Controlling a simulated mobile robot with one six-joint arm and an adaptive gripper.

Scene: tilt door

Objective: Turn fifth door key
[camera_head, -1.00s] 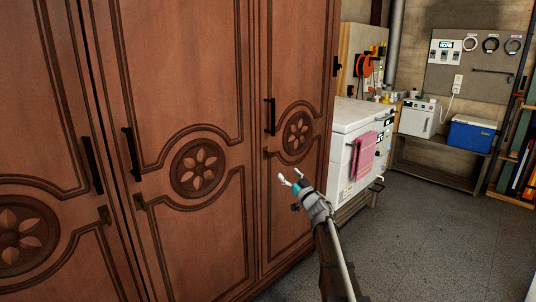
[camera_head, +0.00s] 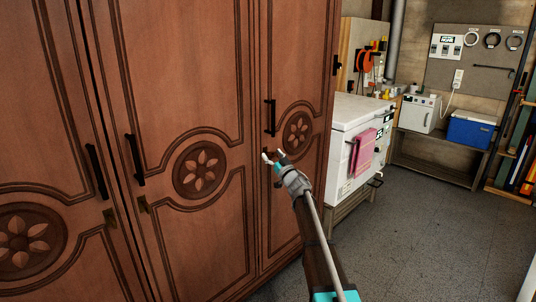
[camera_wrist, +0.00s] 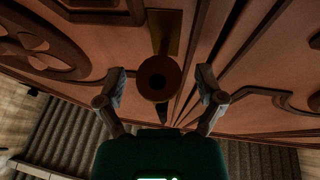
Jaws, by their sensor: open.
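The wardrobe's rightmost visible door (camera_head: 290,195) is shut, with a black vertical handle (camera_head: 270,117). My gripper (camera_head: 273,157) is at this door's left edge, below the handle, and hides most of the lock there. My gripper (camera_wrist: 162,88) is open, with one finger on each side of the key bow. Gaps show between the bow and both fingers.
Other shut wardrobe doors, with brass lock plates (camera_head: 143,204), stand to the left. A white chest appliance (camera_head: 355,125) with a pink towel (camera_head: 363,150) stands right of the wardrobe. A blue cooler (camera_head: 471,131) sits on a shelf behind. The grey floor (camera_head: 430,220) at right is clear.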

